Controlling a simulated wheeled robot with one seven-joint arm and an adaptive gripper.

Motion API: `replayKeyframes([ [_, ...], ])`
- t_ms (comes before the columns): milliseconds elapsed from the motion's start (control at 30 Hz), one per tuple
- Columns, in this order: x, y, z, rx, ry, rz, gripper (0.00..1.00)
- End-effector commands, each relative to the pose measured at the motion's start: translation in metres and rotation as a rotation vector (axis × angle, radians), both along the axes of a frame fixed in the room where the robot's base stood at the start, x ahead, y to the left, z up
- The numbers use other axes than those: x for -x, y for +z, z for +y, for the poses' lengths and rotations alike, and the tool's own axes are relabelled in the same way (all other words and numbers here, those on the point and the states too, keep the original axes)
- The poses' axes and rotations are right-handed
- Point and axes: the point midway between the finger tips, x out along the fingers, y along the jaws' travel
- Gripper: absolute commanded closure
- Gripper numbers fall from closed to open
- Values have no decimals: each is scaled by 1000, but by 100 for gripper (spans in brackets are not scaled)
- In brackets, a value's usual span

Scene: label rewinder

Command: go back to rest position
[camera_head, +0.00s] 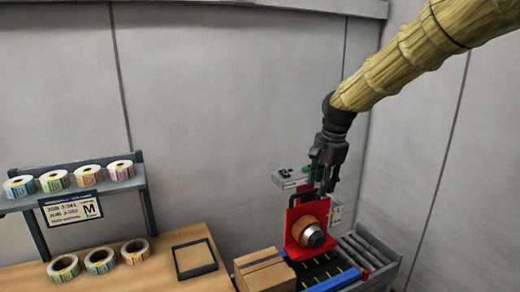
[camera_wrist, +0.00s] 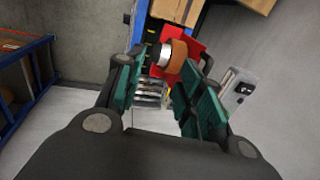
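My gripper (camera_head: 328,168) hangs from my arm above and behind the label rewinder, a red plate (camera_head: 297,222) with an orange-brown roll on a silver hub (camera_head: 312,236). In the wrist view my gripper (camera_wrist: 157,85) has its two green-padded fingers spread apart, with nothing held between them. The red plate (camera_wrist: 193,50) and the roll (camera_wrist: 177,57) show beyond the fingertips, apart from them as far as I can tell.
A wooden table (camera_head: 165,262) carries a dark square tray (camera_head: 213,262), several label rolls and a grey shelf (camera_head: 130,182) with more rolls. A cardboard box (camera_head: 265,272) and a roller conveyor (camera_head: 365,254) stand near the rewinder. A blue-orange rack (camera_wrist: 40,72) stands left in the wrist view.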

Motion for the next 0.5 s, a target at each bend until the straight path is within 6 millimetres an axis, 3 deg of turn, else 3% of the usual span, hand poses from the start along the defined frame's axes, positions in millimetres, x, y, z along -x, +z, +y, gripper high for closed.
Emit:
replayKeyframes([
  [167, 2, -25, -4, 1, 17, 4, 63],
  [500, 11, -101, -7, 4, 91, 12, 63],
])
